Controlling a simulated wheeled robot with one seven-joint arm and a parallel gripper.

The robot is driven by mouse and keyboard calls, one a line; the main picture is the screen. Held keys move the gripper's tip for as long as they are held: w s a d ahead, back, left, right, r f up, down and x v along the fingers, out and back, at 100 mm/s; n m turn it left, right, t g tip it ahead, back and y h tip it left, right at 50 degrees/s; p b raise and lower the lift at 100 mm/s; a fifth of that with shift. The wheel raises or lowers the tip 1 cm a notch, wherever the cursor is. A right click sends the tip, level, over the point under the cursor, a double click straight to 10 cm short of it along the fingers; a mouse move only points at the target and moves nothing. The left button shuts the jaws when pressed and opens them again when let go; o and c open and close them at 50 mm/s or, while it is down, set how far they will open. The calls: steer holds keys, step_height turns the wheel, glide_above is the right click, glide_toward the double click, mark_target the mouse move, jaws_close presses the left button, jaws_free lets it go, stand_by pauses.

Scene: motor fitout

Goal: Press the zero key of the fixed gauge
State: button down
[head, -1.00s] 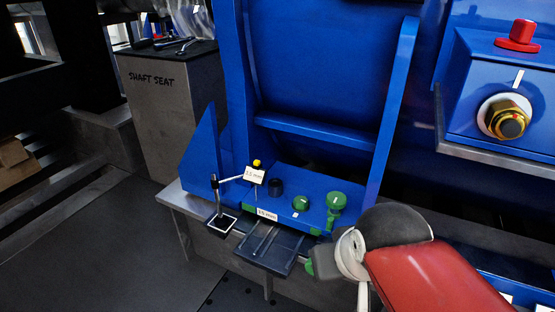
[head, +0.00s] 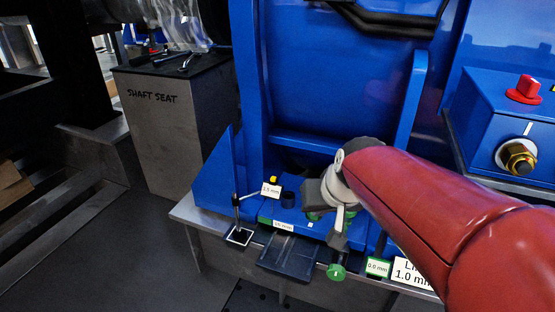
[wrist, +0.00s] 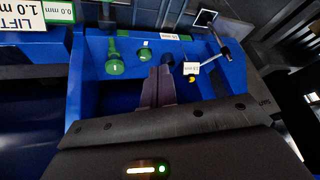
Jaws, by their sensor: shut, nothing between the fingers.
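The fixed gauge stands at the left end of the blue bench block. It has a dark upright post (head: 237,212), a thin side arm and a white 1.5 mm tag (head: 270,190). A yellow key (head: 273,180) shows just above the tag. In the wrist view the yellow key (wrist: 192,79) lies below the tag (wrist: 190,68), right of my gripper. My gripper (wrist: 160,68) is shut and empty, its dark fingers side by side and apart from the key in the picture. Height above the block is unclear.
Green knobs (wrist: 115,66) stand left of my fingers, and a dark round post (head: 288,198) is close to the key. A dark tray (head: 288,257) juts out in front. A blue upright plate (head: 213,175) borders the left. A control box (head: 500,120) is at right.

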steer(key=w+a+r+y+p, duration=0.1)
steer(key=w+a+p, duration=0.2)
steer(key=w, duration=0.3)
steer(key=w+a+r+y+p, duration=0.2)
steer(key=w+a, duration=0.1)
steer(key=w, duration=0.4)
steer(key=w+a+r+m+y+p, duration=0.1)
steer(key=w+a+p, duration=0.2)
steer(key=w, duration=0.3)
steer(key=shift+w+a+r+t+y+p, duration=0.3)
steer(key=shift+w+y+p, duration=0.05)
steer(key=shift+y, duration=0.05)
steer(key=b, duration=0.5)
glide_above(274, 179)
steer(key=f, duration=0.7)
steer(key=shift+s+d+f, duration=0.1)
steer(key=shift+d+f, duration=0.2)
steer(key=shift+f+b, duration=0.65)
steer(key=shift+b, duration=0.3)
steer(key=shift+f, duration=0.15)
steer(key=shift+f+b, duration=0.3)
steer(key=shift+b, duration=0.35)
